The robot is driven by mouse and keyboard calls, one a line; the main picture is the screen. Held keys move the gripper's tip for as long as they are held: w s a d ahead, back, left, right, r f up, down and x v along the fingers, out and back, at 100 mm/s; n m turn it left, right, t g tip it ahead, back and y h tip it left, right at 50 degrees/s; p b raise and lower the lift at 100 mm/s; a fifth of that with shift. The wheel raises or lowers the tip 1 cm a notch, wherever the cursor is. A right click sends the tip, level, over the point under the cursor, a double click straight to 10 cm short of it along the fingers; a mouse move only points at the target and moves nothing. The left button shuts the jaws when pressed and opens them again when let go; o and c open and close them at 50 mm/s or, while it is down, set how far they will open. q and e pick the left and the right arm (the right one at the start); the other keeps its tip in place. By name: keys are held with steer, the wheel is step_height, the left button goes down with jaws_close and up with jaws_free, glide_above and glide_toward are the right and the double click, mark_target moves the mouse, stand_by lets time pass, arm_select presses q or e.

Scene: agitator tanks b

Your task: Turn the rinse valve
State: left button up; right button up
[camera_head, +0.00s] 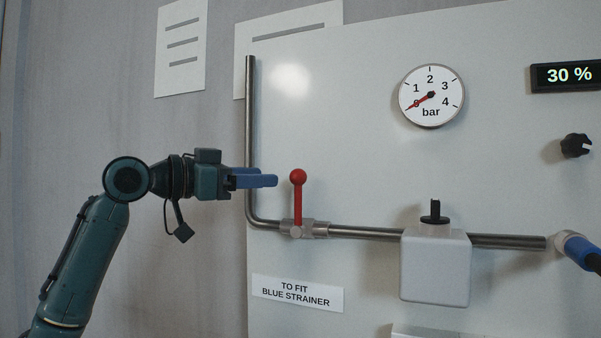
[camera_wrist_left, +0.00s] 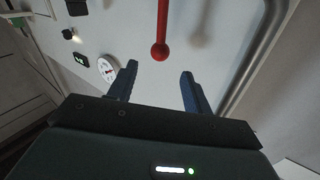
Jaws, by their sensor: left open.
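The rinse valve has a red lever (camera_head: 297,190) with a ball end, standing upright above its metal body (camera_head: 303,229) on the pipe. My left gripper (camera_head: 276,181) is just left of the lever in the head view, its blue fingers pointing right towards it. In the left wrist view the gripper (camera_wrist_left: 158,85) is open, with a clear gap between its fingers. The red lever's ball (camera_wrist_left: 160,52) shows ahead of that gap, apart from both fingers.
A vertical pipe (camera_head: 250,130) runs up behind my left gripper. A pressure gauge (camera_head: 432,96) reads about 0 bar. A white box (camera_head: 435,268) sits on the pipe, and a display (camera_head: 568,75) reads 30 %. A label (camera_head: 297,293) says "TO FIT BLUE STRAINER".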

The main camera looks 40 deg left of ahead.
mark_target(291, 175)
arm_select(q)
steer(key=p+x, duration=0.4)
steer(key=x, duration=0.4)
steer(key=shift+r, duration=0.15)
steer(key=shift+w+d+p, duration=0.2)
steer(key=shift+w+p, duration=0.2)
steer(key=shift+w, duration=0.2)
arm_select(e)
steer(key=shift+s+d+r+m+g+h, duration=0.2)
steer(key=shift+d+h, duration=0.1)
steer(key=shift+d, duration=0.25)
steer(key=shift+s+d+r+m+g+h, duration=0.1)
steer(key=shift+d+r+m+g+h, duration=0.15)
steer(key=shift+d, duration=0.25)
arm_select(q)
steer(key=shift+c, duration=0.3)
steer(key=c, duration=0.8)
jaws_close()
arm_select(e)
steer(key=shift+s, duration=0.15)
